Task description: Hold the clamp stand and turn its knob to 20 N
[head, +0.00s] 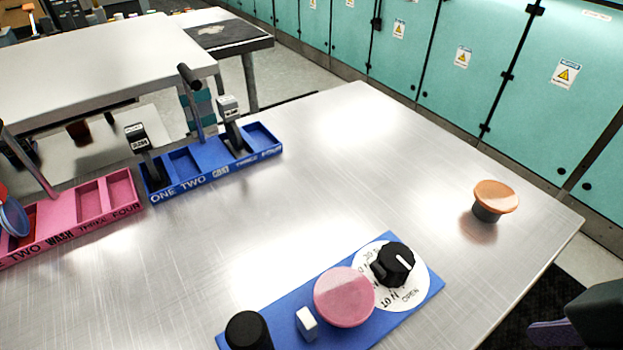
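The clamp stand has a blue base plate (283,313) at the front of the metal table. On it are a black cylinder (248,332), a small white block (307,322), a pink disc (345,296) and a black knob (397,262). The knob sits on a white dial (424,287) marked 20 N, 10 N and OPEN. A white line shows on the knob's top, and a black tab sticks out to its left; the exact setting is unclear. My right gripper (550,334) shows only partly at the bottom right corner, apart from the stand. My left gripper is out of view.
A blue rack (190,184) labelled ONE to FOUR and a pink rack (95,224) stand at the left, holding upright tools. An orange-topped knob piece (496,199) stands near the right edge. The table's middle (330,170) is clear. Teal cabinets (450,60) are behind.

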